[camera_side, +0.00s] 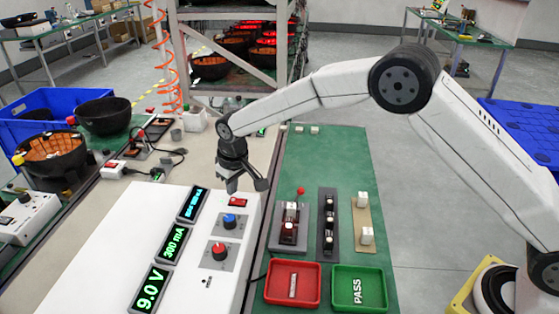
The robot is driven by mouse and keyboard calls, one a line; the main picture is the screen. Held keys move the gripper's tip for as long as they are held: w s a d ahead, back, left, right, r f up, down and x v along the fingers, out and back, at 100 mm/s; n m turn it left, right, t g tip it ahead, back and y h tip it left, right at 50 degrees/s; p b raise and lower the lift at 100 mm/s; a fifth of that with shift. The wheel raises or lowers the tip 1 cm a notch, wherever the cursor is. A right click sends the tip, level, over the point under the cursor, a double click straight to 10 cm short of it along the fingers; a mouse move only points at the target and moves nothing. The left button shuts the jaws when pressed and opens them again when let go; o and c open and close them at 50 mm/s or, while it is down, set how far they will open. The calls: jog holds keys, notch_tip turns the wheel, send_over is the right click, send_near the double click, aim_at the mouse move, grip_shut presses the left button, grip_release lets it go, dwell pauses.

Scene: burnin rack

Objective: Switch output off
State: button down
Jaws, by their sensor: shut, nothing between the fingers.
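A white power supply box (187,225) stands on the bench with green displays (173,243) reading 9.0 V and 300 mA, and a blue-lit display (193,204) behind them. A red rocker switch (237,202) sits at the back of its panel. A blue knob (229,220) and a red knob (219,251) lie in front of the switch. My gripper (243,188) points down just above and behind the red switch, its fingers shut and empty. I cannot tell whether the fingertips touch the switch.
A red tray (270,292) and a green PASS tray (378,289) lie on the green mat (335,170). Small fixtures (328,225) stand behind the trays. Blue crates (40,105) and black bowls (103,115) are at the left. A metal rack (170,60) stands behind.

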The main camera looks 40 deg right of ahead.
aim_at(237, 200)
jog(key=shift+f, duration=1.2)
dwell(1.3)
jog(key=shift+r, duration=3.55)
jog(key=shift+s+d+r, duration=0.1)
jog(key=shift+s+d, duration=0.1)
jog(key=shift+d, duration=0.2)
jog(key=s+d+m, duration=0.1)
jog(key=s+d, duration=0.5)
jog(key=s, duration=0.3)
jog(key=s+d+m, duration=0.1)
jog(key=s+d, duration=0.5)
jog(key=s, duration=0.3)
jog(key=s+d+f+m, duration=0.1)
jog(key=s+d, duration=0.5)
jog(key=s, duration=0.4)
jog(key=shift+t, duration=0.4)
